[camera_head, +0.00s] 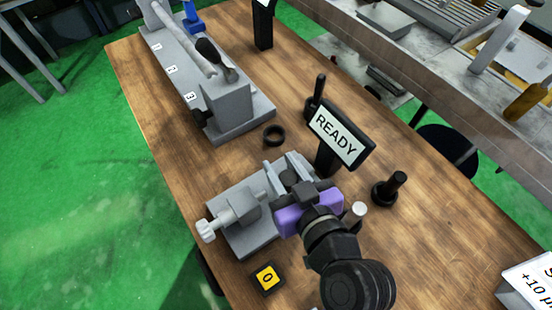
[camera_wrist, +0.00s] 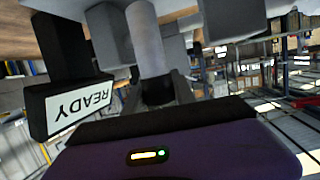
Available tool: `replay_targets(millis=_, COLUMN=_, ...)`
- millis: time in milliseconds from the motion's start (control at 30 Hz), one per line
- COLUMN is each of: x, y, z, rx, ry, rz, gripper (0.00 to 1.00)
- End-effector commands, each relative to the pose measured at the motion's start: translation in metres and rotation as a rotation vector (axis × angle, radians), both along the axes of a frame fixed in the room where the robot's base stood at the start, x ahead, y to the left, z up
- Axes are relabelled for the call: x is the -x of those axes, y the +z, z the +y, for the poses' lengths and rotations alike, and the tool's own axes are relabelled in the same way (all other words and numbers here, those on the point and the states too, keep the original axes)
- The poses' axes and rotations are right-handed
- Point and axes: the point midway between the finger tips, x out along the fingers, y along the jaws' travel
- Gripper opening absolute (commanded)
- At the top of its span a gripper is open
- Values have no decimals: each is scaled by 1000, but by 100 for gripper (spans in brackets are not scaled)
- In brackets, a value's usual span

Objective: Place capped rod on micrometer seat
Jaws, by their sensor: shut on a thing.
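The micrometer (camera_head: 247,210), a grey bench unit with a pale knob at its left end, stands on the wooden table. My gripper (camera_head: 288,178), with a purple body behind it, is over the right part of the micrometer. In the wrist view, my gripper's dark fingers (camera_wrist: 167,92) are shut on a pale grey rod (camera_wrist: 147,40), which runs upward out of the picture. I cannot make out its cap. The seat is hidden behind my gripper in the head view, so I cannot tell whether the rod touches it.
A READY display (camera_head: 338,135) stands close behind my gripper. A yellow-marked 0 button (camera_head: 267,278) lies in front. A long grey fixture (camera_head: 185,75) marked 1 to 3 stands at the back left.

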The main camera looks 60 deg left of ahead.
Motion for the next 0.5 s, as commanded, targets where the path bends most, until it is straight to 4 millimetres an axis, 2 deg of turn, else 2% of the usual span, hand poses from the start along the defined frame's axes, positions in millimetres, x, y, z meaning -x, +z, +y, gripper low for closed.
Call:
replay_targets(millis=200, x=-1, y=-14, z=23, rx=-2, ry=2, rz=0, gripper=0)
replay_targets(millis=500, x=-2, y=-20, z=29, rx=-4, ry=0, rz=-3, gripper=0)
